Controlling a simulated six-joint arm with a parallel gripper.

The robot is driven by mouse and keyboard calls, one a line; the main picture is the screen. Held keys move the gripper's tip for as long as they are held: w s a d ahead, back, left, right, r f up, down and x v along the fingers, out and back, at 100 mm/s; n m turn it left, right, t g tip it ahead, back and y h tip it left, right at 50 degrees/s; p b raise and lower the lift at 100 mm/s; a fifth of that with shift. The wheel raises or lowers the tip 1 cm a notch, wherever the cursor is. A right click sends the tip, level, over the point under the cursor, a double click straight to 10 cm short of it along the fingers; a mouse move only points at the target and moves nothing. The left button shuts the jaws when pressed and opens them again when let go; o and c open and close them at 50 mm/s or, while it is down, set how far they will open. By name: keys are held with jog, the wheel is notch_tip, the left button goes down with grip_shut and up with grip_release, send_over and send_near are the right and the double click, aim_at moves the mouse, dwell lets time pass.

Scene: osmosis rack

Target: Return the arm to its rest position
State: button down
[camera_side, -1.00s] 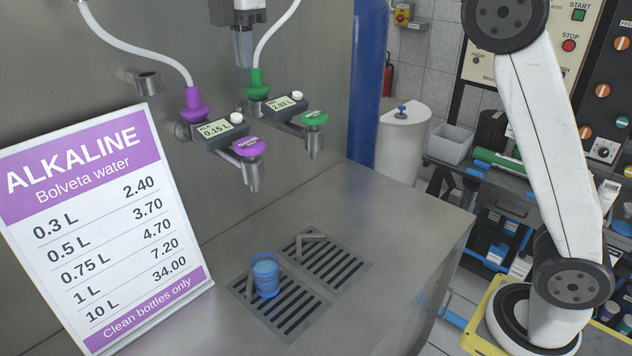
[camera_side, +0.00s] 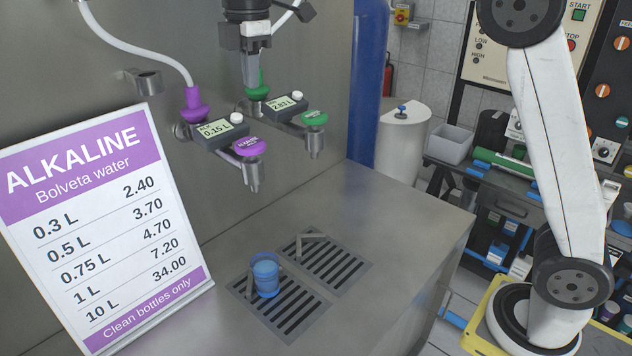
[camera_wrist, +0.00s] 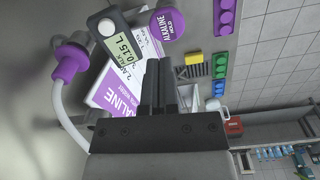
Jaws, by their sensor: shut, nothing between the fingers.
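My gripper (camera_side: 250,78) hangs at the top of the side view, in front of the steel wall and close to the green tap. It is shut and empty. In the wrist view the gripper's fingers (camera_wrist: 159,85) are dark and lie side by side. The upper part of my arm is cut off by the top edge of the side view. A blue cup (camera_side: 265,275) stands upright on the left drain grate (camera_side: 290,318), well below my gripper.
The purple tap (camera_side: 249,147) and green tap (camera_side: 313,118) stick out from the wall with their displays. The ALKALINE price sign (camera_side: 100,235) leans at the left. The steel counter (camera_side: 400,235) is clear to the right of the grates.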

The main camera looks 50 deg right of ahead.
jog(key=s+d+f+m, duration=0.3)
jog(key=s+f+m, duration=0.2)
jog(key=f, duration=0.4)
jog(key=s+d+f+m+t, duration=0.1)
jog(key=s+d+f+m, duration=0.2)
jog(key=s+f+m, duration=0.2)
jog(key=s+d+f+m+t, duration=0.1)
jog(key=s+d+f+m, duration=0.3)
jog(key=s+f, duration=0.6)
notch_tip(320, 180, down, 4)
jog(key=shift+f+m, duration=0.25)
jog(key=shift+m, duration=0.75)
jog(key=shift+d, duration=0.1)
